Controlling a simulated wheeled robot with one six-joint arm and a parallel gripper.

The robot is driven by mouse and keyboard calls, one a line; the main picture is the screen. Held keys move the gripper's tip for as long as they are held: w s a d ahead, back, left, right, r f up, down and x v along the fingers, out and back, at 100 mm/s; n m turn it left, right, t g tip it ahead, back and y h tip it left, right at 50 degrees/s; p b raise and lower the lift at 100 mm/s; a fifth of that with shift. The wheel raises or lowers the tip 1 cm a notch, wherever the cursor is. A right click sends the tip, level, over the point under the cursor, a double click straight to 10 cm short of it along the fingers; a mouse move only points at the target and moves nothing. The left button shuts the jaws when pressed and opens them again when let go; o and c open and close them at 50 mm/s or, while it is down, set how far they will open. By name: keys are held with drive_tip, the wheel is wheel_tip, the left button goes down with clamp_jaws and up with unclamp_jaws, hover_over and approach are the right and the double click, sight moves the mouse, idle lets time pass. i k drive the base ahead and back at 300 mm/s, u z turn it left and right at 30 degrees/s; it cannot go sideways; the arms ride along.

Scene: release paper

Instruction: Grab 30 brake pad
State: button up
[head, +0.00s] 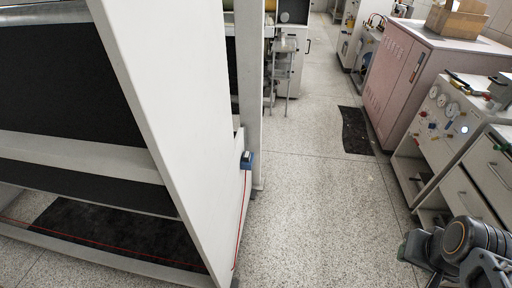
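No brake pad can be made out in the head view. Part of my own arm shows at the lower right corner, as dark grey rounded links with an orange ring. My gripper's fingers cannot be seen.
A large white frame with black panels (70,85) fills the left. A speckled floor aisle (310,210) runs clear up the middle, with a black mat (355,131) farther on. At right stand a pink cabinet (400,75) bearing a cardboard box (457,20), and a gauge panel (440,115).

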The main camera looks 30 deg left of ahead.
sight(246, 158)
drive_tip(key=u, duration=0.4)
drive_tip(key=i, duration=1.05)
drive_tip(key=u, duration=1.45)
drive_tip(key=i, duration=0.55)
drive_tip(key=u, duration=0.45)
